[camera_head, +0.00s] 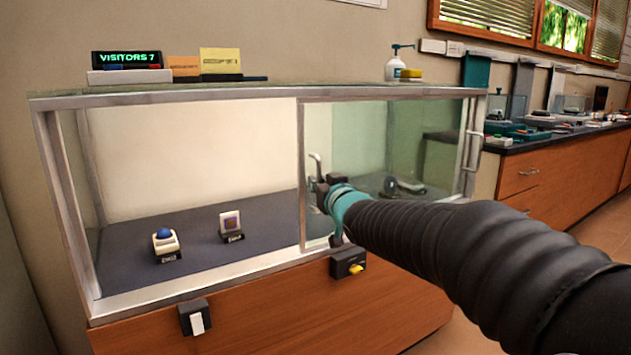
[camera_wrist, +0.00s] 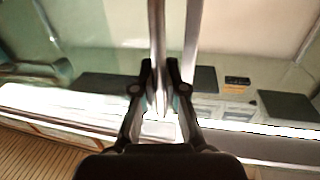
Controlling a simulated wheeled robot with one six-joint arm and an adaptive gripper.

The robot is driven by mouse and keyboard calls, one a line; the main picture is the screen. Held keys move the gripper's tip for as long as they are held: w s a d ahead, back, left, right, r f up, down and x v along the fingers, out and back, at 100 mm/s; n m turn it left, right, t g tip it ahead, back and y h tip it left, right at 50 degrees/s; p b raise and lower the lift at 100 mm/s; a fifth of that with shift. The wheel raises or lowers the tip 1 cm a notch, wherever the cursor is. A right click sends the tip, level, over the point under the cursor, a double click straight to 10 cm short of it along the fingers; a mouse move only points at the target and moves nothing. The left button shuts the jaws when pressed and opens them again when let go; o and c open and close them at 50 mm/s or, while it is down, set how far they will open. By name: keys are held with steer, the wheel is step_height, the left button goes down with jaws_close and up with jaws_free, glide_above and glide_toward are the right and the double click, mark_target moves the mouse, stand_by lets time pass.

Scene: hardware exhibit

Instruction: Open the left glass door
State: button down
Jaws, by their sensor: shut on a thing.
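The left glass door (camera_head: 345,125) has a metal frame and a vertical bar handle (camera_head: 315,165) near its left edge. The door stands over the right half of the display case, overlapping the right part of the front. The left half of the front looks uncovered. My gripper (camera_head: 322,190) is at the handle, partly hidden by my arm. In the wrist view my gripper (camera_wrist: 160,80) has its two fingers shut around the vertical handle bar (camera_wrist: 157,40).
The display case (camera_head: 180,305) holds a blue-domed item (camera_head: 164,240) and a small framed item (camera_head: 231,222). A counter (camera_head: 560,140) stands at right.

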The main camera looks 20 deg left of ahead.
steer(key=shift+r, duration=0.1)
steer(key=c, duration=1.5)
jaws_free()
steer(key=v, duration=1.2)
steer(key=shift+a, duration=0.1)
